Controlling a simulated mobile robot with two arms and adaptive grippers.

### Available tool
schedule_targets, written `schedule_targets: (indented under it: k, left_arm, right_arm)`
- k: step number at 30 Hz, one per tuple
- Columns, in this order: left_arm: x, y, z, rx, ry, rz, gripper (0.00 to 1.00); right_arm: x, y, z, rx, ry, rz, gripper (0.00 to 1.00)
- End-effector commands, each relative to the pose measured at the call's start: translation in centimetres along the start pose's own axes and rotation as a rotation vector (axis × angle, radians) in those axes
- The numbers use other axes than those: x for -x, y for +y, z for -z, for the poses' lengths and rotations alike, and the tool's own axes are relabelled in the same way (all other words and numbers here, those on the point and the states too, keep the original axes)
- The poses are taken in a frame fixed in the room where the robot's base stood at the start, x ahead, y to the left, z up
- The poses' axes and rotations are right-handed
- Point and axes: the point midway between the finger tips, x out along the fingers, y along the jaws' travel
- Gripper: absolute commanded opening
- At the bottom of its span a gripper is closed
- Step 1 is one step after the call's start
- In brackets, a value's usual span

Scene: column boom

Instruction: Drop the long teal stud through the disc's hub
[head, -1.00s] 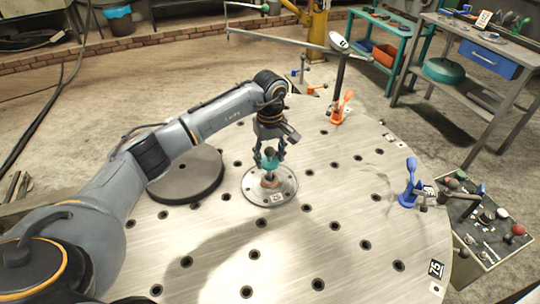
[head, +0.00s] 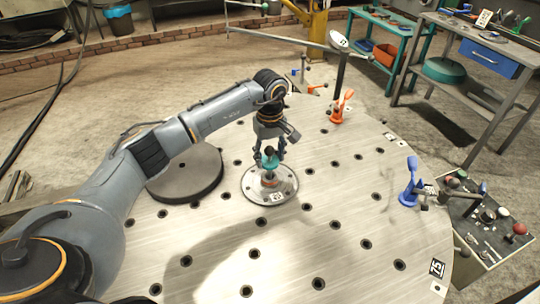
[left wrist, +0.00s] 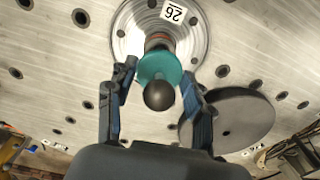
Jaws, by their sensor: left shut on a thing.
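The teal stud (head: 270,160) has a black ball knob at its top and stands roughly upright. My left gripper (head: 269,157) is shut on it, with a finger on each side. In the left wrist view the stud's teal collar (left wrist: 157,68) and black knob lie between the fingers, over the disc. The pale metal disc (head: 288,188) lies flat on the round table. A reddish part (head: 270,182) shows at the disc's centre, under the teal; I cannot tell how deep the stud sits in the hub. My right gripper is out of view.
A dark round plate (head: 184,192) lies left of the disc. An orange clamp (head: 342,108) and a blue clamp (head: 410,186) stand toward the right edge of the perforated table (head: 330,262). A control panel (head: 488,215) is beyond. The front of the table is clear.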

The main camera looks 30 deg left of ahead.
Motion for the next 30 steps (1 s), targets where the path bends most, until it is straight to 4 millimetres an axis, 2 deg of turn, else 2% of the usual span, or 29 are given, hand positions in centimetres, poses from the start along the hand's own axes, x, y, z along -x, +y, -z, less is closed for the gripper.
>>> schedule_targets:
  k: [30]
  left_arm:
    - [-1.6,0.0,0.0,0.000,0.000,-0.002,0.19]
  right_arm:
    - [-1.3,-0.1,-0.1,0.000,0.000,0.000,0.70]
